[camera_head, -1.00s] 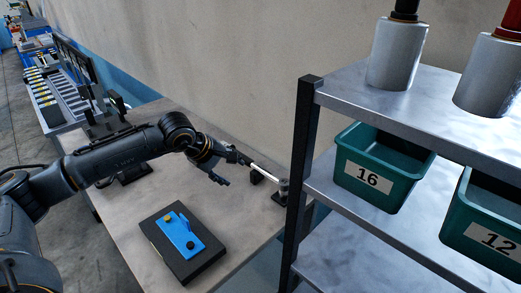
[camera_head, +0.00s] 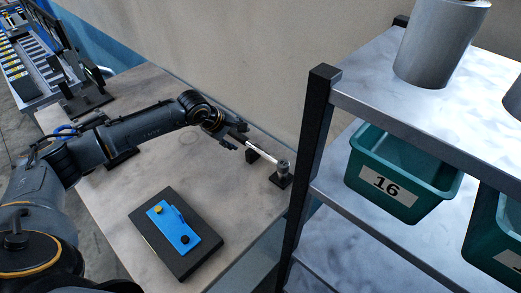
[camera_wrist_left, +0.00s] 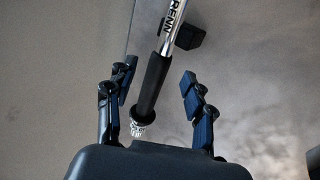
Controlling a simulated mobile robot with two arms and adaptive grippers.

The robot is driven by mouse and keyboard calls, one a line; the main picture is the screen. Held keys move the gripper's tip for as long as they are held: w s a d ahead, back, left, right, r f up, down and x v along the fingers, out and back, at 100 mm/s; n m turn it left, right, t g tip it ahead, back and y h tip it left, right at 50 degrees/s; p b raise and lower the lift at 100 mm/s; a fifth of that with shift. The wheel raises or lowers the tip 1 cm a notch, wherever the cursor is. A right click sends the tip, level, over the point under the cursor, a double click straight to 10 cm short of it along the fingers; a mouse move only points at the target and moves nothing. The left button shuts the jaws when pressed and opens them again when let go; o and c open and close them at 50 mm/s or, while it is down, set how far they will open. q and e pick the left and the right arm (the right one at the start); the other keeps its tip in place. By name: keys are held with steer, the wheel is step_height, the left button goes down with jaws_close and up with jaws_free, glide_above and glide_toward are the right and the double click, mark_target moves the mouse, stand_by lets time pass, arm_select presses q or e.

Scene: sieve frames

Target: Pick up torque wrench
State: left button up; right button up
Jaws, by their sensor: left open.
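The torque wrench (camera_head: 261,149) has a silver shaft and a black grip. It rests over black supports near the shelf post, its head end at the right. In the left wrist view its black grip (camera_wrist_left: 152,85) with a silver end cap lies between the two fingers. My left gripper (camera_head: 238,140) is at the grip end of the wrench. It is open, with a finger on either side of the grip in the left wrist view (camera_wrist_left: 160,98) and gaps on both sides. My right gripper is not in view.
A black block with a blue plate (camera_head: 180,232) lies on the table (camera_head: 95,185) in front of my left arm. A metal shelf (camera_head: 440,85) with a dark post (camera_head: 313,140) stands at the right, holding a green bin marked 16 (camera_head: 400,180). A wall is behind.

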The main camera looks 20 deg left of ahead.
mark_target(243, 139)
arm_select(q)
steer(key=shift+p+x, duration=0.8)
steer(key=shift+x, duration=0.05)
steer(key=x, duration=0.2)
steer(key=shift+w+d+f+p, duration=0.15)
steer(key=shift+f+p, duration=0.05)
steer(key=shift+p, duration=0.1)
steer(key=shift+w+f, duration=0.15)
steer(key=shift+f, duration=0.1)
steer(key=c, duration=1)
jaws_close()
steer(key=shift+w+r, duration=0.1)
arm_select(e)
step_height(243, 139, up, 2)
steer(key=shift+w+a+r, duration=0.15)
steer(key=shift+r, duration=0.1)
